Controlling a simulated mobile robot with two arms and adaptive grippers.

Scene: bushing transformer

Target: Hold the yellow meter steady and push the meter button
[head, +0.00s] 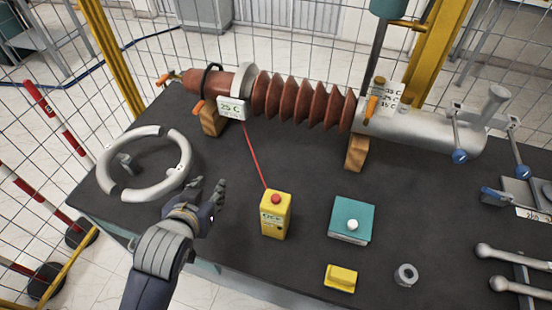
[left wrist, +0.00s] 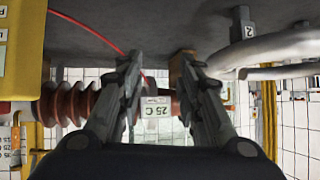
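The yellow meter (head: 275,218) stands upright on the dark table, with the red meter button (head: 276,199) on its top. A red lead (head: 255,160) runs from it towards the bushing. My left gripper (head: 208,189) is to the left of the meter, apart from it, with its fingers spread and nothing between them. In the left wrist view, its two fingers (left wrist: 160,62) stand apart, and part of the meter (left wrist: 20,45) shows at the left edge. The button is not visible in that view. My right gripper is in neither view.
A grey ring (head: 108,176) lies left of my gripper. The brown ribbed bushing (head: 300,102) rests on wooden blocks behind. A teal box (head: 351,220), a small yellow block (head: 341,278) and a grey nut (head: 405,275) are right of the meter. Bare table lies around the meter.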

